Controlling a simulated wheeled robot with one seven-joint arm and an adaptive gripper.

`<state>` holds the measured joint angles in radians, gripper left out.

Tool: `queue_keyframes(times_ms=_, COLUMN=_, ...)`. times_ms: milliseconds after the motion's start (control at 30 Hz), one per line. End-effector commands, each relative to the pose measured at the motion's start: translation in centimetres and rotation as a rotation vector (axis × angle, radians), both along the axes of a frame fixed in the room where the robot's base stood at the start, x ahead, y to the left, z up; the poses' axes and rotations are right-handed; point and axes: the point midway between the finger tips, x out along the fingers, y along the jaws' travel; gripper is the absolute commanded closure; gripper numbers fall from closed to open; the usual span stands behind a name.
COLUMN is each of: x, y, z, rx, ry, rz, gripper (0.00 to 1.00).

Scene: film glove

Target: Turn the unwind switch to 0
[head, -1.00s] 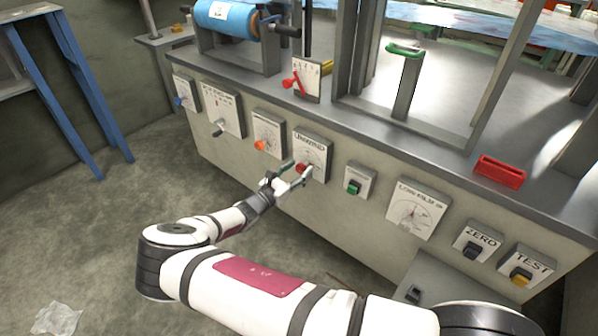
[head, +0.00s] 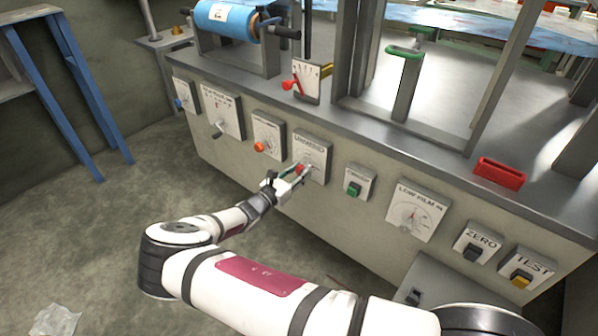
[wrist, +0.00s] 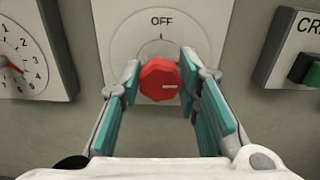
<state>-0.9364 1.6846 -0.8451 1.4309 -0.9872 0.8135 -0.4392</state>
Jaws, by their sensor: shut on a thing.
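The lower part of the dial is hidden behind the knob and my gripper.
An orange knob (head: 260,147) on a dial plate is to the left. A green switch (head: 353,188) is to the right, followed by a large LOW FILM dial (head: 416,212) and the ZERO (head: 474,252) and TEST (head: 522,278) switches. Floor in front is mostly open.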

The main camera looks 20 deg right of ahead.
Motion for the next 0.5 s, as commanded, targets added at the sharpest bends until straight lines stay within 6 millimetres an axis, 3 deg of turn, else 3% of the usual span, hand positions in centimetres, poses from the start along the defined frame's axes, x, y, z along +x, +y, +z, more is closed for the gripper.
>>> queue_keyframes(times_ms=500, x=0.13, y=0.04, z=0.04, rx=-0.226, ry=0.311, rz=-0.001, gripper=0.98)
